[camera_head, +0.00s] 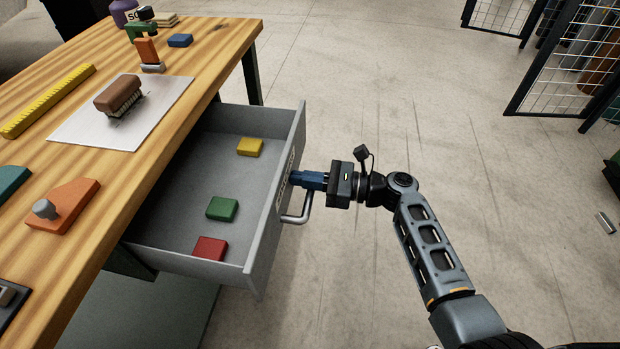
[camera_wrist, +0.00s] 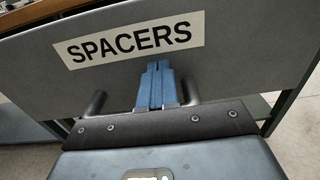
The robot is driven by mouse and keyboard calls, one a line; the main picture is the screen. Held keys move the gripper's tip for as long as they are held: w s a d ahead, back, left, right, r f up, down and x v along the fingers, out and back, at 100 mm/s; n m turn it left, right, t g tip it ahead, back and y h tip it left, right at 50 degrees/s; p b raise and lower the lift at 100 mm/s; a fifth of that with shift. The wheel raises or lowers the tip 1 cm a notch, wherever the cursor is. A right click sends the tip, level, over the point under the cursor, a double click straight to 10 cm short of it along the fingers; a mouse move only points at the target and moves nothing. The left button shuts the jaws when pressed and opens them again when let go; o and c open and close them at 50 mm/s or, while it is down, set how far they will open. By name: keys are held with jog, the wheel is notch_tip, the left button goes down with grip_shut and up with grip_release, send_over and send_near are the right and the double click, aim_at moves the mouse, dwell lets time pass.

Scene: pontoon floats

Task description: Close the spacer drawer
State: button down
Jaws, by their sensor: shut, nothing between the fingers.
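The spacer drawer (camera_head: 274,218) is pulled well out from under the wooden workbench. Its grey front carries a label reading SPACERS, clear in the wrist view (camera_wrist: 130,40). A yellow block (camera_head: 250,147), a green block (camera_head: 222,209) and a red block (camera_head: 210,248) lie inside. A metal bar handle (camera_head: 300,216) is on the front. My gripper (camera_head: 304,179) is at the outer side of the drawer front, its blue fingers (camera_wrist: 156,84) together and empty, pointing at the front just below the label. I cannot tell whether the fingertips touch it.
The workbench top (camera_head: 215,38) holds a brush (camera_head: 118,95) on a pale sheet, a yellow bar (camera_head: 48,100), an orange block (camera_head: 62,205) and a blue block (camera_head: 180,40). Wire mesh panels (camera_head: 565,65) stand at the upper right. The floor right of the drawer is mostly clear.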

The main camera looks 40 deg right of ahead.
jog(key=b, duration=0.4)
send_over(218, 183)
jog(key=shift+w, duration=0.25)
jog(key=shift+w+a+r, duration=0.1)
jog(key=shift+a+r, duration=0.05)
jog(key=shift+a, duration=0.05)
jog(key=shift+a+r, duration=0.1)
jog(key=shift+s+d, duration=0.25)
jog(key=shift+d, duration=0.05)
jog(key=v, duration=0.7)
jog(key=p+v, duration=0.1)
jog(key=v, duration=0.6)
jog(key=shift+f+p, duration=0.25)
jog(key=shift+p, duration=0.05)
